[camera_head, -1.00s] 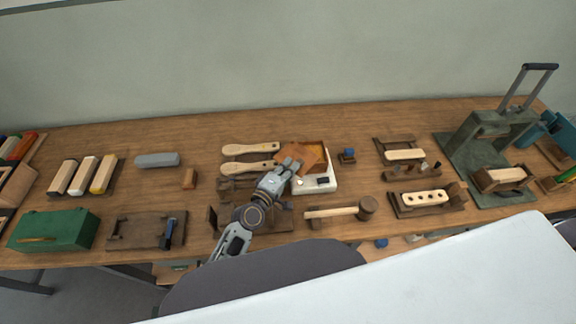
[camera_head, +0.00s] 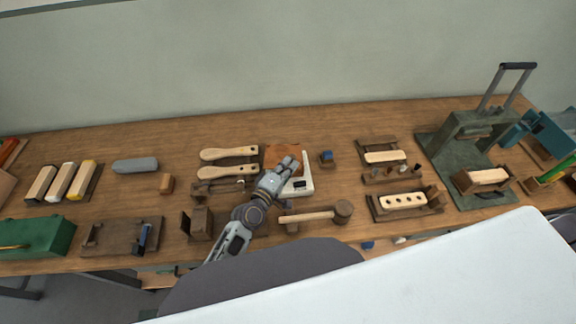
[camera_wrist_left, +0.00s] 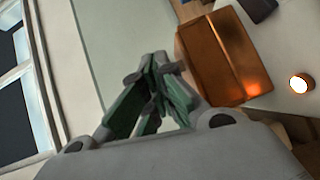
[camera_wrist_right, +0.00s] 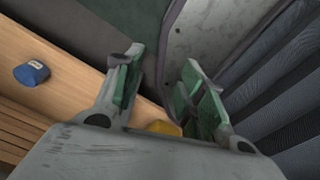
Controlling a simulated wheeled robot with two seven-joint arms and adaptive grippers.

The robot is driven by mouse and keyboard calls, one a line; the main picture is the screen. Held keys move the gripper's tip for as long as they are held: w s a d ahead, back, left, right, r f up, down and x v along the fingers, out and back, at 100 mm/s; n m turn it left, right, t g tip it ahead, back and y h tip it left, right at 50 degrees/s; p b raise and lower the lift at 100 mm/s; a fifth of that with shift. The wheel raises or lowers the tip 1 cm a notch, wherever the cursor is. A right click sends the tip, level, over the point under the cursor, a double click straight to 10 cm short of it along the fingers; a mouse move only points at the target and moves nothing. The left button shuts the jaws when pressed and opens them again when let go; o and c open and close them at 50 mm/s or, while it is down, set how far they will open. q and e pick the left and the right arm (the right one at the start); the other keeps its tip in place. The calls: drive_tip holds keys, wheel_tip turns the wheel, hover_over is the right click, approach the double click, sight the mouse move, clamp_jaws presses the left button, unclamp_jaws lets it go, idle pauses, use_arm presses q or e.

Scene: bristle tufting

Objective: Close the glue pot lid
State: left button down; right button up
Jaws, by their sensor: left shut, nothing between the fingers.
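The glue pot is a copper-brown box on a white base (camera_head: 299,187), near the middle of the bench. Its copper lid (camera_head: 280,155) looks flat over the pot in the head view, with no amber inside showing. The left wrist view shows the copper top (camera_wrist_left: 225,60) close by, beside the fingers. My right gripper (camera_wrist_right: 163,62) is open and empty, away from the pot.
Two wooden paddles (camera_head: 229,162) lie left of the pot. A small blue-topped block (camera_head: 326,158) stands to its right. A mallet (camera_head: 318,216) lies in front. A green press (camera_head: 470,150) stands at the right. The bench behind the pot is clear.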

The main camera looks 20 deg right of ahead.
use_arm(q)
drive_tip(key=shift+w+d, duration=0.2)
drive_tip(key=shift+d, duration=0.35)
use_arm(e)
drive_tip(key=shift+a, duration=0.4)
use_arm(q)
drive_tip(key=shift+s+a, duration=0.1)
use_arm(e)
drive_tip(key=shift+r, duration=0.1)
